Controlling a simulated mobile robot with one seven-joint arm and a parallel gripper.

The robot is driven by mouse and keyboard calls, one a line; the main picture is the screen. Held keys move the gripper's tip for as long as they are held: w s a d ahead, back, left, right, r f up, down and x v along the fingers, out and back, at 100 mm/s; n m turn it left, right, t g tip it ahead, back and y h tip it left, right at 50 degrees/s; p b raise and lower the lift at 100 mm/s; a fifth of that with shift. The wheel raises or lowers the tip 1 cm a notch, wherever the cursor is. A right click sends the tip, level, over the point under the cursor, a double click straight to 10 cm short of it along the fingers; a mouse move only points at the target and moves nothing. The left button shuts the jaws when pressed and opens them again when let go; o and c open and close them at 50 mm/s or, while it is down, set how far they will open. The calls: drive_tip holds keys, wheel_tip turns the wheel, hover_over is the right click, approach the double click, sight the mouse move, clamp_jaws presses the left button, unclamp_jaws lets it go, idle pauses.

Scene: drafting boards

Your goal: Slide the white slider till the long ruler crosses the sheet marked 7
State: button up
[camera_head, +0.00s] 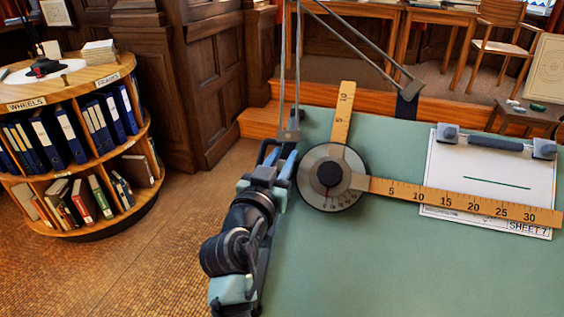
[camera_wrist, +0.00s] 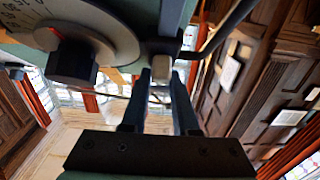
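The white slider, a small pale block, shows between my fingertips in the wrist view (camera_wrist: 162,68). My gripper (camera_wrist: 162,78) appears shut on it, with a finger close on each side. In the head view my gripper (camera_head: 280,155) is at the board's left edge, and the slider there is hard to make out. The long ruler (camera_head: 460,201) runs right from the round dial head (camera_head: 331,178) and crosses the lower part of the sheet marked 7 (camera_head: 450,165). The short ruler (camera_head: 342,112) points up from the head.
The green board (camera_head: 390,260) fills the lower right. A clamp bar (camera_head: 495,142) holds the sheet's top edge. Thin rods (camera_head: 290,70) and a slanted strut (camera_head: 355,45) rise over the board's left and back. A round bookcase (camera_head: 75,150) stands at left, with open floor before it.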

drive_tip(key=o, duration=0.3)
drive_tip(key=shift+o, duration=0.2)
drive_tip(key=b+v, duration=0.1)
drive_tip(key=v, duration=1.2)
